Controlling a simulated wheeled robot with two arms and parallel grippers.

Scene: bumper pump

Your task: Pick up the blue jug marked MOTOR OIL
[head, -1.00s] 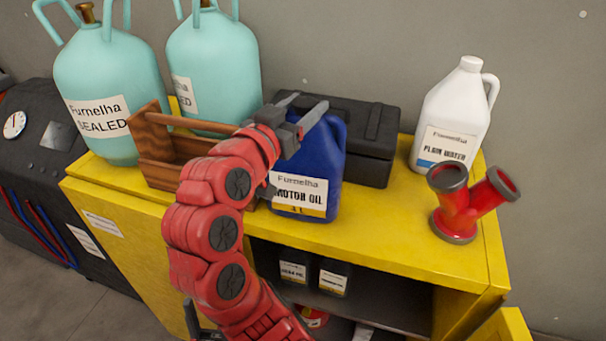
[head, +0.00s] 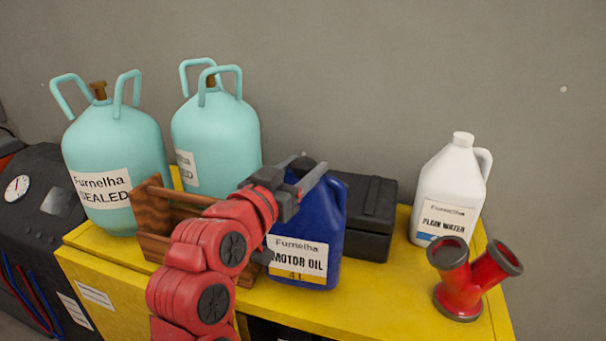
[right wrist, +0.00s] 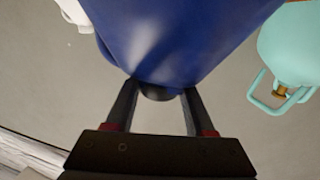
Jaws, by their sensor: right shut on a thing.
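The blue jug marked MOTOR OIL (head: 322,225) is upright over the front middle of the yellow cabinet's top. I cannot tell for sure whether its base is clear of the surface. My right gripper (head: 308,170) is shut on the jug's top, with one finger on each side of its black cap. In the right wrist view the blue body (right wrist: 175,40) fills the upper middle, and the dark cap (right wrist: 157,92) sits between the fingers of my right gripper (right wrist: 160,95). My forearm hides part of the jug's left side. My left gripper is not in view.
The yellow cabinet top (head: 385,308) also holds a wooden crate (head: 150,215) and two teal tanks (head: 115,165) (head: 215,140) at left. A black case (head: 368,215) stands close behind the jug. A white jug (head: 452,190) and a red pipe fitting (head: 468,285) are at right.

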